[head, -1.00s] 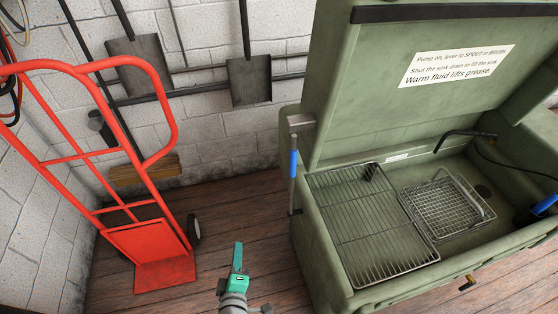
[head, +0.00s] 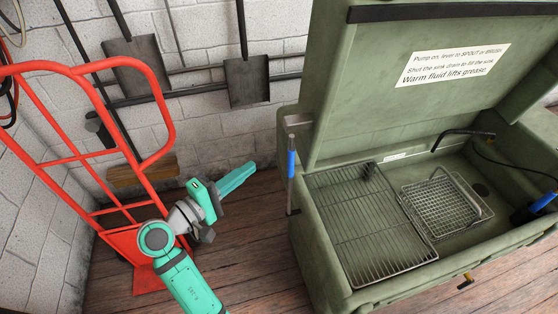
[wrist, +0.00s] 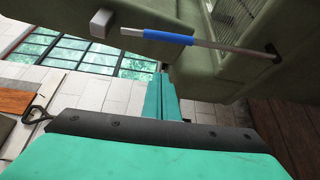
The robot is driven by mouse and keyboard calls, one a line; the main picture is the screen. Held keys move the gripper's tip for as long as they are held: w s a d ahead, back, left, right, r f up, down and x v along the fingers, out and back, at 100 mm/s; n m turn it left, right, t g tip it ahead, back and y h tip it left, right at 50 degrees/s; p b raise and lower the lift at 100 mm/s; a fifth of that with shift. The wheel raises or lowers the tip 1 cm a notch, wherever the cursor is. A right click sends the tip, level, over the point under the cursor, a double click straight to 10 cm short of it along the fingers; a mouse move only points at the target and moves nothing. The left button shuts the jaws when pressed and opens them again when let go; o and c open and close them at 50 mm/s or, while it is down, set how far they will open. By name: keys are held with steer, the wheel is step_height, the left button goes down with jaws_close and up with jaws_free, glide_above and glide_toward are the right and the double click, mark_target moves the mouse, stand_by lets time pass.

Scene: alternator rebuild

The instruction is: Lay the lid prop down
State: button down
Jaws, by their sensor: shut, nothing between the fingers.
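The lid prop (head: 291,165) is a thin metal rod with a blue sleeve, standing upright at the left side of the green parts washer (head: 318,240). The washer's lid (head: 400,110) is raised. In the wrist view the prop (wrist: 168,37) crosses the top, its foot at a dark pivot on the washer's side. A small gap shows there between its free tip and a grey block (wrist: 102,23). My gripper (head: 250,168) is shut and empty, left of the prop and apart from it. Its teal fingers also show in the wrist view (wrist: 162,85).
A red hand truck (head: 155,110) stands at the left, behind my arm. Shovels (head: 247,80) hang on the block wall. A wire rack (head: 360,225) and a mesh basket (head: 445,205) sit in the washer's sink. The wooden floor (head: 262,245) left of the washer is clear.

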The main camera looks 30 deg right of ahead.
steer(key=shift+d, duration=0.15)
steer(key=s+d, duration=0.1)
steer(key=d, duration=0.8)
steer(key=shift+s+d, duration=0.15)
steer(key=shift+s, duration=0.1)
steer(key=shift+f, duration=0.1)
stand_by(0.4)
